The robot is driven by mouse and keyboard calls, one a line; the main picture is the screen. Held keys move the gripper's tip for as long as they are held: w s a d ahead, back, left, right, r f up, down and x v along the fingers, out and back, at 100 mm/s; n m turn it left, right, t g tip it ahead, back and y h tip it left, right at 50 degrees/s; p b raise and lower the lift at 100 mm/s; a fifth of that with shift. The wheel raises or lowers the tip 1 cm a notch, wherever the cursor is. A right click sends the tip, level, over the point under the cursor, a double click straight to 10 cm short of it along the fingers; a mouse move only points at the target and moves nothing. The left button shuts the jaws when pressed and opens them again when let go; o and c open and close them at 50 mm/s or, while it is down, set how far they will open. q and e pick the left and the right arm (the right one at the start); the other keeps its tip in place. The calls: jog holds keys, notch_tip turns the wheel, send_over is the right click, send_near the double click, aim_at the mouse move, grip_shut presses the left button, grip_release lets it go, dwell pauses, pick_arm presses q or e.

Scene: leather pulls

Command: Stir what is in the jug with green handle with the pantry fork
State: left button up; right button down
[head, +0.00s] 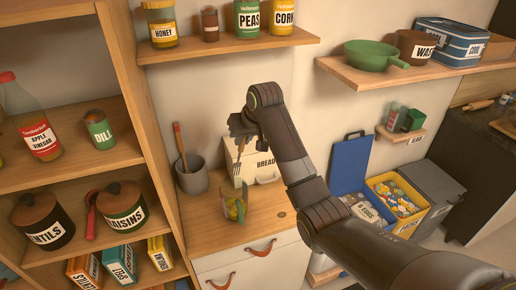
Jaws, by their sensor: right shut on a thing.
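The clear jug with green handle (234,206) stands on the wooden counter top, with yellowish contents visible inside. The fork's upper part is hidden by the gripper. My left gripper is not in view.
A grey crock (192,177) with a wooden-handled utensil stands left of the jug. A white bread box (254,163) stands behind it. Shelves with cans and jars (250,20) are above. Bins (398,196) stand at right.

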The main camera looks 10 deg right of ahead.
jog(key=shift+s+a+r, duration=0.2)
jog(key=shift+a+r, duration=0.1)
jog(key=shift+a, duration=0.1)
jog(key=shift+w+a+f+b, duration=0.1)
jog(key=shift+f+b, duration=1)
jog(key=shift+f, duration=1.9)
jog(key=shift+w+a+f+b, duration=0.15)
jog(key=shift+f+b, duration=0.95)
jog(key=shift+f, duration=1.9)
jog(key=shift+w+f+b, duration=0.1)
jog(key=shift+f+b, duration=1)
jog(key=shift+f, duration=1.9)
